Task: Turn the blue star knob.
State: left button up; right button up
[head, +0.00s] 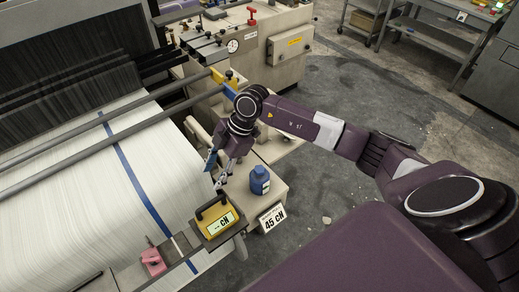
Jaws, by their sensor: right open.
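My right gripper (219,180) points down beside the woven sheet's right edge, with its fingers apart and empty. A small blue part (210,159) shows just left of its fingers. It may be the blue star knob, but it is too small and too close to the gripper to make out a star shape or tell whether they touch. My left gripper is not in view.
A blue bottle (260,181) stands on a beige ledge right of the gripper. A yellow tension meter (216,222) and a "45 cN" card (271,217) are in front. A pink clip (152,261) sits at lower left. Grey floor (335,100) lies open to the right.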

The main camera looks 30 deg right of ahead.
aim_at(260, 170)
jog(key=d+m+h, duration=0.1)
jog(key=d, duration=0.4)
jog(key=d+m+g+h, duration=0.1)
jog(key=d+h, duration=0.1)
jog(key=d, duration=0.3)
jog(key=d+m+h, duration=0.1)
jog(key=d+h, duration=0.1)
jog(key=d, duration=0.3)
jog(key=shift+s+d+r, duration=0.15)
jog(key=shift+s+r, duration=0.1)
jog(key=shift+s, duration=0.05)
jog(key=shift+f, duration=0.5)
notch_tip(260, 170, down, 7)
jog(key=b, duration=0.4)
jog(key=shift+f+b, duration=0.15)
jog(key=shift+b, duration=0.25)
jog(key=shift+r, duration=0.25)
jog(key=shift+f, duration=0.1)
jog(key=c, duration=0.9)
jog(key=shift+o, duration=0.2)
